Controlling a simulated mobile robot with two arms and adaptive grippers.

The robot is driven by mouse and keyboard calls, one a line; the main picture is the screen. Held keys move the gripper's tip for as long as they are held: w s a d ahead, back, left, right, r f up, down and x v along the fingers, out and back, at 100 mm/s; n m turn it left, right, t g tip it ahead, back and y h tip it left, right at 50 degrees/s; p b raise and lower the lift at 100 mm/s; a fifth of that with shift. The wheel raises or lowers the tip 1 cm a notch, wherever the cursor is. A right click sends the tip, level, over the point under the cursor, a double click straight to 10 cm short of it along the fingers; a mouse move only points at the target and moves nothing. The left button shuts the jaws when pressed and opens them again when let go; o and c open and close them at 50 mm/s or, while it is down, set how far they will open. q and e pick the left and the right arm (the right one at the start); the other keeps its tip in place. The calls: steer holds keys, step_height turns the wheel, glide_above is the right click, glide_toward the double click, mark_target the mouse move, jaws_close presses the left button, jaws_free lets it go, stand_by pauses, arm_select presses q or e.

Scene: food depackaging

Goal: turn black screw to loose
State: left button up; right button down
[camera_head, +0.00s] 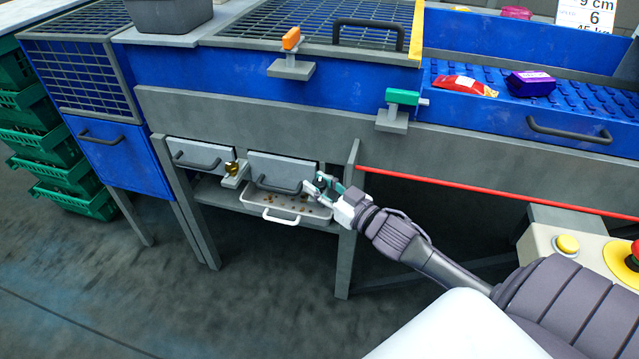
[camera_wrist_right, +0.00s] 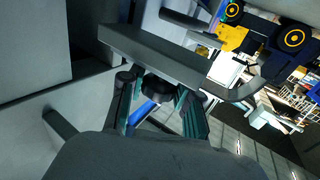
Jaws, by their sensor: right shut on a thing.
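The black screw (camera_wrist_right: 158,88) is a dark round knob under a grey bracket in the right wrist view. My right gripper (camera_wrist_right: 157,100) has its fingers on both sides of it and is shut on it. In the head view my right gripper (camera_head: 322,184) is at the right end of the grey drawer front (camera_head: 282,170), and the screw is mostly hidden by the fingers there. My left gripper is in neither view.
A grey tray (camera_head: 284,217) with small brown bits sits below the drawer front. A brass-coloured knob (camera_head: 231,168) is left of it. A table leg (camera_head: 346,240) stands close to my right gripper. A red cord (camera_head: 480,189) runs along the machine.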

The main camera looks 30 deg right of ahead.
steer(key=shift+r, duration=0.1)
steer(key=c, duration=0.8)
jaws_free()
steer(key=v, duration=1.2)
